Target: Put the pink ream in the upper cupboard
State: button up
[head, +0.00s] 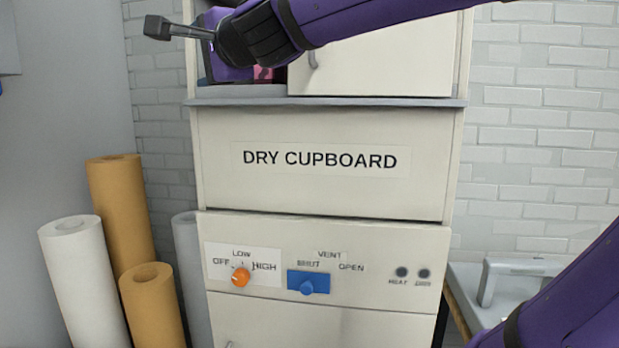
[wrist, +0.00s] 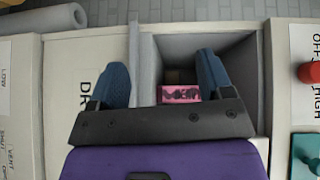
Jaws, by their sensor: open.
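The pink ream (wrist: 180,94) with dark print lies inside the open compartment of the upper cupboard (wrist: 226,42). A pink patch of it also shows in the head view (head: 263,73), mostly hidden by my wrist. My gripper (wrist: 162,65) is open and empty at the mouth of the compartment. In the wrist view its right finger overlaps the opening and its left finger overlaps the panel beyond the grey shelf edge (wrist: 146,70). The ream appears between the fingers, and its lower part is hidden by the gripper's body. I cannot tell any contact.
A cream door (head: 385,55) covers the right of the upper cupboard. The DRY CUPBOARD panel (head: 215,165) and an orange knob (head: 240,277) sit below. Several paper rolls (head: 80,285) stand at left. A red knob (wrist: 309,73) is on another panel in the wrist view.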

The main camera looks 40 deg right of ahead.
jog(key=s+d+f+n+g, duration=0.2)
jog(key=s+f+n+g, duration=0.4)
jog(key=f, duration=0.7)
jog(key=s+d+f+n+g, duration=0.2)
jog(key=s+f+n+g, duration=0.4)
jog(key=s+f+n, duration=0.4)
jog(key=s+f, duration=0.3)
jog(key=s, duration=0.1)
jog(key=shift+h, duration=0.3)
jog(key=shift+d, duration=0.1)
jog(key=shift+c, duration=0.2)
